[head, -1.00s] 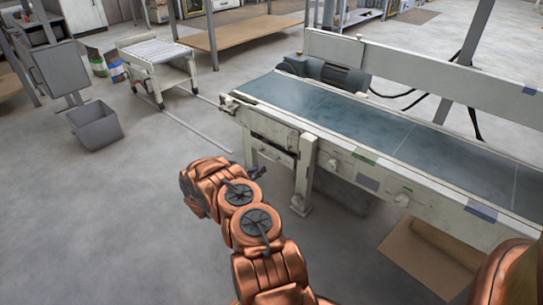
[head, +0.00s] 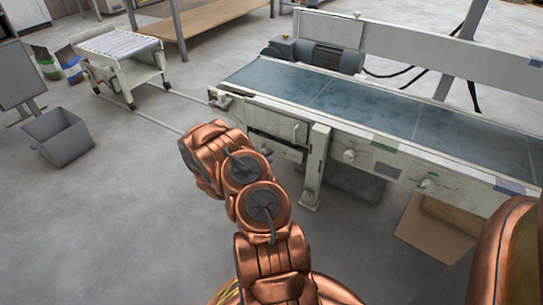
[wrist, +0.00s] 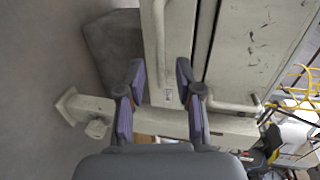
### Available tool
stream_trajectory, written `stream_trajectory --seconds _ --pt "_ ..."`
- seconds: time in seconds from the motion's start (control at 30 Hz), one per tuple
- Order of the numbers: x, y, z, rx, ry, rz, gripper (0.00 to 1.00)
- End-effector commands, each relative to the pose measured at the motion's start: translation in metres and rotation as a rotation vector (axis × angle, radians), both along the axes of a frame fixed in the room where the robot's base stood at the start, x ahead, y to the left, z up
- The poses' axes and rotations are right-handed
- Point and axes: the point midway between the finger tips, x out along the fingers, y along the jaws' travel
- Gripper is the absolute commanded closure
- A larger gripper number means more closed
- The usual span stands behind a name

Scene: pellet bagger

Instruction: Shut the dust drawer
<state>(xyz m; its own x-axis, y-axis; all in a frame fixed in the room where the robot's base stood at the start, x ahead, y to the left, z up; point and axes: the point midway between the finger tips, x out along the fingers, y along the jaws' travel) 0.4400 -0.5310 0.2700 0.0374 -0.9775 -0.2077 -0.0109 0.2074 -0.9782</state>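The dust drawer appears to be the narrow pale front (wrist: 178,50) with a long bar along it, low in the conveyor frame, in the wrist view. In the head view its pale front (head: 290,153) shows only in part below an upper panel, beside the leg; my arm hides the rest. I cannot tell how far out it stands. My gripper (wrist: 159,75) is open and empty in the wrist view, its two purple-grey fingers apart in front of the drawer's front. I cannot tell whether they touch it. In the head view my arm hides the fingers.
The conveyor (head: 370,108) runs to the right above the drawer. Its leg (head: 315,168) stands just right of the drawer. A grey bin (head: 60,137) and a roller stand (head: 120,50) are at the left. Cardboard (head: 435,228) lies under the conveyor.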

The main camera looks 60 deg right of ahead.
Motion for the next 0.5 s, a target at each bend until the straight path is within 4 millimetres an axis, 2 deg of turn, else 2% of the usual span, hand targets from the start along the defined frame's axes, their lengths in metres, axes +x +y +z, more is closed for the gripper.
stream_trajectory --seconds 0.2,0.5 --pt "0.000 -0.026 -0.008 0.001 -0.001 -0.002 0.65" --pt "0.003 -0.036 -0.008 -0.001 0.000 0.003 0.65"
